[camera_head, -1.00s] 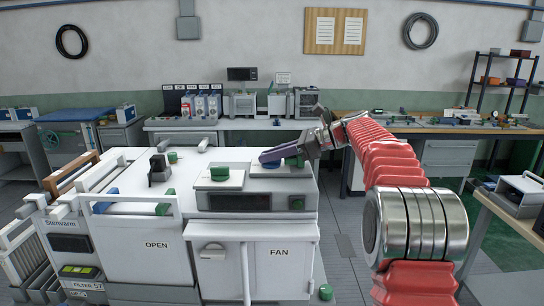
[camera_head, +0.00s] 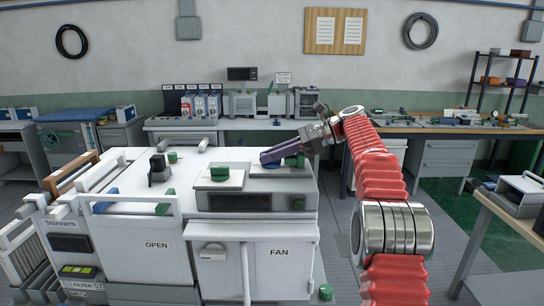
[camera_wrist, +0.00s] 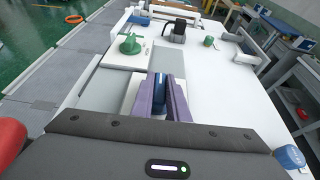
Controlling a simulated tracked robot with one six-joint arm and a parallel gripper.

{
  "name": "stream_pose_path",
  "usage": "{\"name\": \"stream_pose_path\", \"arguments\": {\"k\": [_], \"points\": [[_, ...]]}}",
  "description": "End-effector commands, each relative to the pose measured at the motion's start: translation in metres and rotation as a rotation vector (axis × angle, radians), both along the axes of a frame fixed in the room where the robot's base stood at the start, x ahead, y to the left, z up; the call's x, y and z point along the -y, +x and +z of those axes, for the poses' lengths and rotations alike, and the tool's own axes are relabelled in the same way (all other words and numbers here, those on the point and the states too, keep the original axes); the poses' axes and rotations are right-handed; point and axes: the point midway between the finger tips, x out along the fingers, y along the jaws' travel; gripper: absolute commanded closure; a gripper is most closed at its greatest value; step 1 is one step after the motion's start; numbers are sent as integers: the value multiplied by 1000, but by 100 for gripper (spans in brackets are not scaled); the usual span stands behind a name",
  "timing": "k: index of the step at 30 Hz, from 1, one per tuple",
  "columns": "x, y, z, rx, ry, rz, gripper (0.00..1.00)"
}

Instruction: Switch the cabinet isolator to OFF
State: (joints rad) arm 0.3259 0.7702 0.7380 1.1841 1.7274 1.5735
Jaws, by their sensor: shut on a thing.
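My gripper (camera_head: 266,158) has purple fingers and is at the right part of the white cabinet's top. In the wrist view my gripper (camera_wrist: 160,100) is shut on an upright blue handle (camera_wrist: 160,88), which stands on a pale plate (camera_head: 258,173). In the head view the fingers mostly hide this handle. A green handle (camera_head: 219,173) sits on the neighbouring plate to the left, and also shows in the wrist view (camera_wrist: 130,45). A black handle (camera_head: 157,168) stands further left. I cannot read an isolator label or an OFF mark.
The white cabinet (camera_head: 155,275) has OPEN and FAN fronts. Rails and handles stand up at its left. Side benches stand at the right, with floor between.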

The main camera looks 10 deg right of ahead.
Motion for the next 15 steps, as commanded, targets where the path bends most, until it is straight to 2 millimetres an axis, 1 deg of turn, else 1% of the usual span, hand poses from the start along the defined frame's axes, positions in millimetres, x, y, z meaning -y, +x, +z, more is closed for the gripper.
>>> {"name": "stream_pose_path", "arguments": {"k": [4, 5, 12, 15], "points": [[0, 0, -1, -1, -2, 1, 100], [0, 0, -1, -1, -2, 1, 84], [0, 0, -1, -1, -1, 1, 67], [0, 0, -1, -1, -1, 1, 67]]}}
